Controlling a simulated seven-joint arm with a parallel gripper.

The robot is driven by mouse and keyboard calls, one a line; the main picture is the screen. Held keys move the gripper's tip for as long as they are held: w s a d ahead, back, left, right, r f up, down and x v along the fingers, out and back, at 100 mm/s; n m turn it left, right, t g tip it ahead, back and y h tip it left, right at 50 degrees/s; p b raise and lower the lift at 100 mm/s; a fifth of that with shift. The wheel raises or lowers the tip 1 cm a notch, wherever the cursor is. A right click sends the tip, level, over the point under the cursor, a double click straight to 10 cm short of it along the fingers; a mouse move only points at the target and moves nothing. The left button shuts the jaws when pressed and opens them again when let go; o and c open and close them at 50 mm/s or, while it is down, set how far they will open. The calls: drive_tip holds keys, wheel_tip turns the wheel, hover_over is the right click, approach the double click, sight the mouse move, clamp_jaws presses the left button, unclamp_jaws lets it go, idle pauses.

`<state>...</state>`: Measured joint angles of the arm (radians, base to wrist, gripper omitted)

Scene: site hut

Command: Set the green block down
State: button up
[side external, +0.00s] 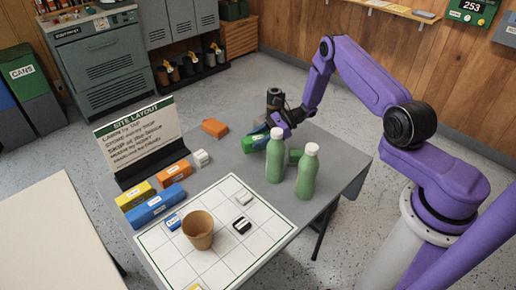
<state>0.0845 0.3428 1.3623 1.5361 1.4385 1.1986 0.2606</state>
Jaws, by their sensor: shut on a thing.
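My gripper (260,135) is over the far part of the grey table, left of the purple wrist. It is shut on a green block (248,144), which shows just below and left of the fingers. The fingers hide part of the block. I cannot tell whether its underside touches the table. Another green piece (295,155) shows between two green bottles (275,158) and is partly hidden by them.
The second bottle (307,172) stands close by. An orange block (214,127) and white block (201,158) lie left of the gripper. A sign (138,135), a blue block (155,204) and a brown cup (198,232) on a white grid mat (258,252) stand nearer.

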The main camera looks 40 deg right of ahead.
drive_tip(key=shift+f, duration=2.05)
drive_tip(key=shift+f, duration=0.1)
drive_tip(key=o, duration=1.1)
drive_tip(key=shift+o, duration=0.2)
drive_tip(key=v, duration=1.2)
